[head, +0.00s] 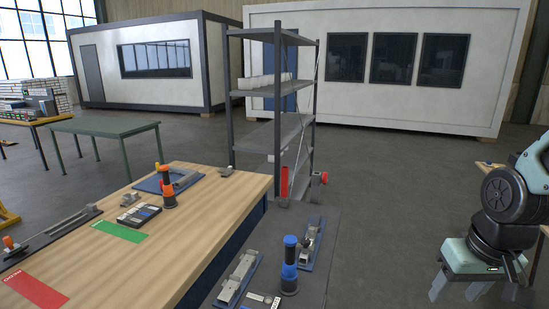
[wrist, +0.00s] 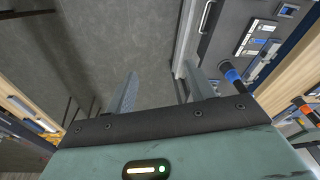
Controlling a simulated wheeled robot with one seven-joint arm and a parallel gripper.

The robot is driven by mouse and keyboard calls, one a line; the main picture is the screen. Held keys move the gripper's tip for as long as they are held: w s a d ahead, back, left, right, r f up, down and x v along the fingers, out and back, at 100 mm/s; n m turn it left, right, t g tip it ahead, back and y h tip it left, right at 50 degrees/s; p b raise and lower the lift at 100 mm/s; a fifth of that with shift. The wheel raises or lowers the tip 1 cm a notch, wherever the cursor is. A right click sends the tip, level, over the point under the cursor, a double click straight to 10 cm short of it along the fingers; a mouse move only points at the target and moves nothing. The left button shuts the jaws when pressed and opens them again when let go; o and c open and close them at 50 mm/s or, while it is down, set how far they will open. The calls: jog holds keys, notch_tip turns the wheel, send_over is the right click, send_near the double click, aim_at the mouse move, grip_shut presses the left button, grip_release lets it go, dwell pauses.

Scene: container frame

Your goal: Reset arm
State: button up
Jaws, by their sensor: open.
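My gripper (head: 461,289) hangs at the right of the head view, over the grey floor and to the right of the dark work surface. Its fingers point down and are apart. In the wrist view my gripper (wrist: 158,92) shows two separate grey fingers with nothing between them. No object is held. The arm above it is partly cut off by the right edge of the head view.
A wooden table (head: 245,180) with tools stands at the left. A dark surface (head: 325,255) with a blue-and-black tool (head: 290,268) and metal fixtures lies left of my gripper. A metal shelf (head: 275,87) stands behind. The floor (head: 395,185) between is clear.

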jog(key=s+a+f+n+g+b, duration=0.1)
jog(key=s+a+f+n+b, duration=0.2)
jog(key=s+a, duration=0.3)
jog(key=s+a+f+n+g+b, duration=0.1)
jog(key=s+a+f+n+b, duration=0.2)
jog(key=a, duration=0.8)
jog(key=s+n+b, duration=0.2)
jog(key=s+b, duration=0.1)
jog(key=s, duration=0.1)
jog(key=shift+s, duration=0.25)
